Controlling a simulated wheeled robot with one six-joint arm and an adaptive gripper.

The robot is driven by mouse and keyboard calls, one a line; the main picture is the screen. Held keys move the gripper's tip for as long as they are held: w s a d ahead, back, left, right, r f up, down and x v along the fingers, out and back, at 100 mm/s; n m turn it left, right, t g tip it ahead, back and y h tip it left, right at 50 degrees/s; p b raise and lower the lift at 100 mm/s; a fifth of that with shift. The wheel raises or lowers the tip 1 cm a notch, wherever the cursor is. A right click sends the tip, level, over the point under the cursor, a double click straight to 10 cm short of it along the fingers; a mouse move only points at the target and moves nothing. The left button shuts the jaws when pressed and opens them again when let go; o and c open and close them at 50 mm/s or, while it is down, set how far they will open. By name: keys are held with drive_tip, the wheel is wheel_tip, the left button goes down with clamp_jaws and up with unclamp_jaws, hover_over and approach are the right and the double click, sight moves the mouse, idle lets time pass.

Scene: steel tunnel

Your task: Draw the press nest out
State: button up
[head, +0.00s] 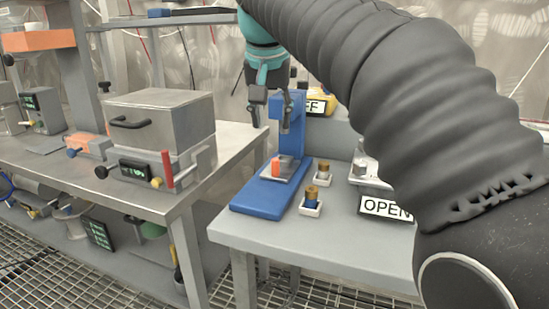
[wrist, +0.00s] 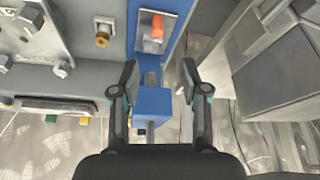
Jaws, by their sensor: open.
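The blue press (head: 262,198) stands on the grey bench, with its upright column behind its base. The press nest (head: 290,172) is a small metal tray on the base with an orange handle (head: 276,166) standing on it. In the wrist view the nest (wrist: 149,46) and the orange handle (wrist: 157,27) show at the top. My gripper (head: 270,110) is open, points down and is above the nest, beside the column's top. In the wrist view my fingers (wrist: 159,78) are apart, with blue press parts seen between them, and do not touch the handle.
Small white trays with brass-topped parts (head: 312,200) stand right of the press. An OPEN sign (head: 386,208) is at the bench's right. A steel box with a black handle (head: 160,122) stands on the left table. A gap separates the tables.

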sight(275, 160)
drive_tip(key=b+x, duration=0.1)
drive_tip(key=x, duration=1.2)
drive_tip(key=shift+d+f+b, duration=0.2)
drive_tip(key=shift+b, duration=0.15)
clamp_jaws()
